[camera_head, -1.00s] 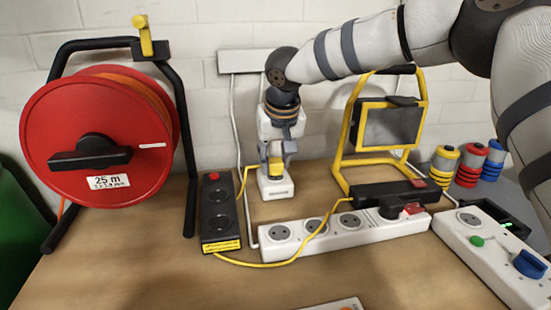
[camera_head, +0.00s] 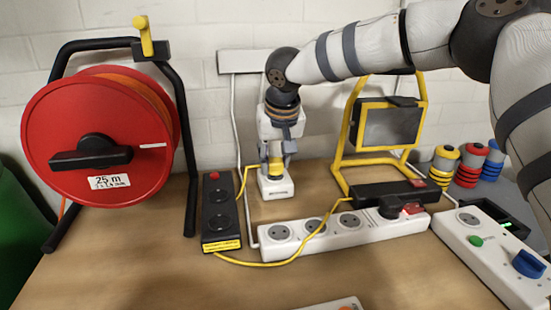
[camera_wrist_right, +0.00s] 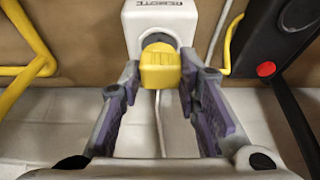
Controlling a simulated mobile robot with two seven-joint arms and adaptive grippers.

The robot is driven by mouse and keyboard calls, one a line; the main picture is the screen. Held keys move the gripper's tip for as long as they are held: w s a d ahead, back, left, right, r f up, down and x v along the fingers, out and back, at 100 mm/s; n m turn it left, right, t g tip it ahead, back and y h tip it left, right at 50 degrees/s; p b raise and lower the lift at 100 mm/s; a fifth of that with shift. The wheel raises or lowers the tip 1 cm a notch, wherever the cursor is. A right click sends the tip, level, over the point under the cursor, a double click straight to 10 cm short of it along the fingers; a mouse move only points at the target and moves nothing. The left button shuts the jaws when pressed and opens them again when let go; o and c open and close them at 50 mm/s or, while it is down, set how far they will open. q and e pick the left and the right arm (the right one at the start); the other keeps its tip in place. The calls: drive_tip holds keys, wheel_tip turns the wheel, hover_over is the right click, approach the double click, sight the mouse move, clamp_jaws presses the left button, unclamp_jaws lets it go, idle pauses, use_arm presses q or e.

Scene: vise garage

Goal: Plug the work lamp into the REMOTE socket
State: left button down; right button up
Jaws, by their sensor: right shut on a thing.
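The REMOTE socket (camera_head: 277,188) is a small white box on the bench near the wall; its label shows in the right wrist view (camera_wrist_right: 160,8). My right gripper (camera_head: 276,160) points down over it. Its fingers are shut on a yellow plug (camera_wrist_right: 160,68), which also shows in the head view (camera_head: 276,166). The plug is at the round face of the socket, covering most of it. I cannot tell how deep it sits. The work lamp (camera_head: 391,127), with a yellow frame, stands right of the gripper. My left gripper is not in view.
A black two-outlet block (camera_head: 220,226) stands left of the socket. A white power strip (camera_head: 333,238) lies in front, with a yellow cable (camera_head: 270,264) looping across it. A red cable reel (camera_head: 95,110) stands at left. A white control box (camera_head: 490,255) is at right.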

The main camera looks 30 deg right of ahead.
drive_tip(key=shift+f, duration=0.6)
drive_tip(key=o, duration=1.2)
drive_tip(key=shift+c, duration=0.2)
drive_tip(key=v, duration=1.2)
